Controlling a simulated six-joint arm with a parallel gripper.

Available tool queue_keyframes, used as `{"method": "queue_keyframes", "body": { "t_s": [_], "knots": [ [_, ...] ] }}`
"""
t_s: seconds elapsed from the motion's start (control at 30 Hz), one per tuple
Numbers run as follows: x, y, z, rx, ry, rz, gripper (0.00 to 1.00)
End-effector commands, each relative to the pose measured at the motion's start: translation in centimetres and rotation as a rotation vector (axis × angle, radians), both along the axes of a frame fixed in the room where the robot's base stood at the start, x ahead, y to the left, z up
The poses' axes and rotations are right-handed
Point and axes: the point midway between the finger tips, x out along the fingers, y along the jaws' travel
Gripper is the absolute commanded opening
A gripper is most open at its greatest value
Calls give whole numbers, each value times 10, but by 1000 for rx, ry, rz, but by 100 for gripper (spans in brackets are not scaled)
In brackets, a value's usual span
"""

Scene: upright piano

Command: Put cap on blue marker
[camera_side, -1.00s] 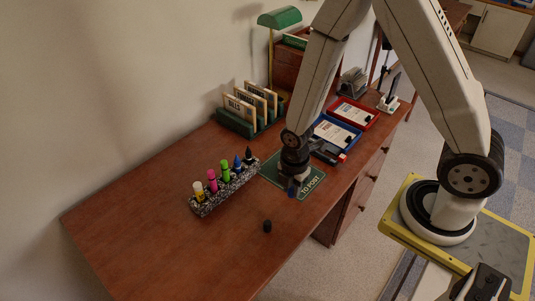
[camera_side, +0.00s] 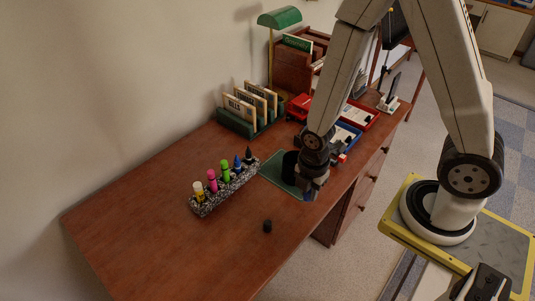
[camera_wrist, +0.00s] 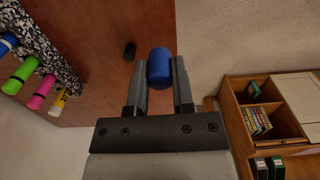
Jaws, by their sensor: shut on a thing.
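My gripper (camera_side: 309,192) is over the front edge of the green mat in the side view. In the wrist view its fingers (camera_wrist: 159,85) are shut on a blue cap (camera_wrist: 160,68). The blue marker (camera_side: 238,164) stands upright in the speckled rack (camera_side: 212,198), to the left of my gripper and apart from it. Its tip looks narrow in the side view. The blue marker also shows at the left edge of the wrist view (camera_wrist: 6,44).
A small black cap (camera_side: 267,227) lies on the open desk (camera_side: 150,215) in front of the rack. A green letter holder (camera_side: 237,122), a green lamp (camera_side: 280,18) and red and blue trays stand behind.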

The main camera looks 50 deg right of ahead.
Motion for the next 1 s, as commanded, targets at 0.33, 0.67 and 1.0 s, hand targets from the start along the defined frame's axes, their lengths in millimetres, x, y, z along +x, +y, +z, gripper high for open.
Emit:
{"method": "queue_keyframes", "body": {
  "t_s": [0.33, 0.67, 1.0],
  "knots": [
    [7, 0, 0, 0, 1, 0, 0],
    [54, 2, -2, 0, -2, -1, 0],
    [127, 2, 1, 0, -2, -1, 0]
  ]
}}
